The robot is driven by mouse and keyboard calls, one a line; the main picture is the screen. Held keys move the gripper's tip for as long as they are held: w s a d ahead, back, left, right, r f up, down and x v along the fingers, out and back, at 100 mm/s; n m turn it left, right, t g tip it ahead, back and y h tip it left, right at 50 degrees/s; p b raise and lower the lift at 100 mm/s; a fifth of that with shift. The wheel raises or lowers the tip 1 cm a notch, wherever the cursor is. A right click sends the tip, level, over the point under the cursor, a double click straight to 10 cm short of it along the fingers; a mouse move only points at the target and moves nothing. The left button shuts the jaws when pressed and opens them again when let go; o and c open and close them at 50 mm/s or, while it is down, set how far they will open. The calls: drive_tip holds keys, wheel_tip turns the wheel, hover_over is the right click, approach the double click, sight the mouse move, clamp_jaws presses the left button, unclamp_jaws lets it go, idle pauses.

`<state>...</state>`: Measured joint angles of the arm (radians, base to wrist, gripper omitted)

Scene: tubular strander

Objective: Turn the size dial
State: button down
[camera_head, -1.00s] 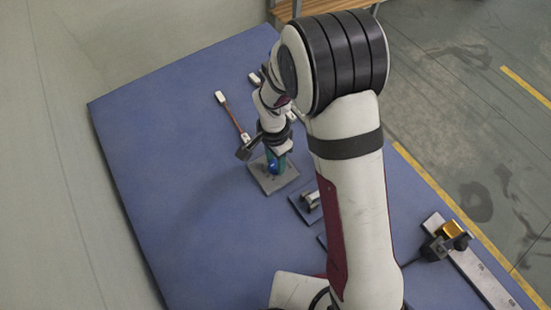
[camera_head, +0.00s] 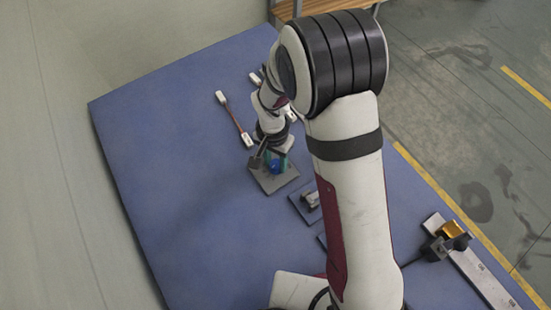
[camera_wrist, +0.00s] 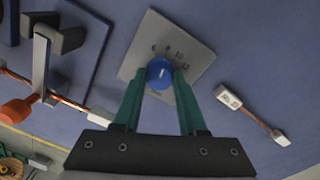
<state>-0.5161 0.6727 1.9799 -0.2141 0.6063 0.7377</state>
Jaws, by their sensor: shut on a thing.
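The size dial is a round blue knob (camera_wrist: 160,73) with a white pointer line, on a grey square plate (camera_wrist: 140,58) marked 6, 8, 10 and 12. The pointer line stands nearly upright in the wrist view, tilted slightly to the right, towards the 8. My gripper (camera_wrist: 160,80) has green fingers, one on each side of the knob, and is shut on it. In the head view the blue knob (camera_head: 274,168) shows between the fingers above its plate (camera_head: 268,185), partly hidden by my wrist.
A white-ended connector with a brown cable (camera_head: 235,118) lies beside the plate; one labelled white block (camera_wrist: 228,97) shows in the wrist view. A dark plate with a lever (camera_wrist: 45,60) is on the other side. The blue table's left part is clear.

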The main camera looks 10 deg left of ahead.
sight(273, 162)
drive_tip(key=shift+c, duration=2.3)
unclamp_jaws()
wheel_tip(273, 162, up, 16)
drive_tip(key=shift+a, duration=0.35)
drive_tip(key=shift+w+f, duration=0.1)
drive_tip(key=s+d+r+m+y, duration=0.1)
drive_tip(key=s+d+r, duration=0.4)
drive_tip(key=s+d, duration=0.3)
drive_tip(key=s+d+y, duration=0.1)
drive_tip(key=s+d, duration=0.5)
drive_tip(key=s, duration=0.5)
drive_tip(key=shift+d+f+m, duration=0.25)
drive_tip(key=shift+f+m, duration=0.15)
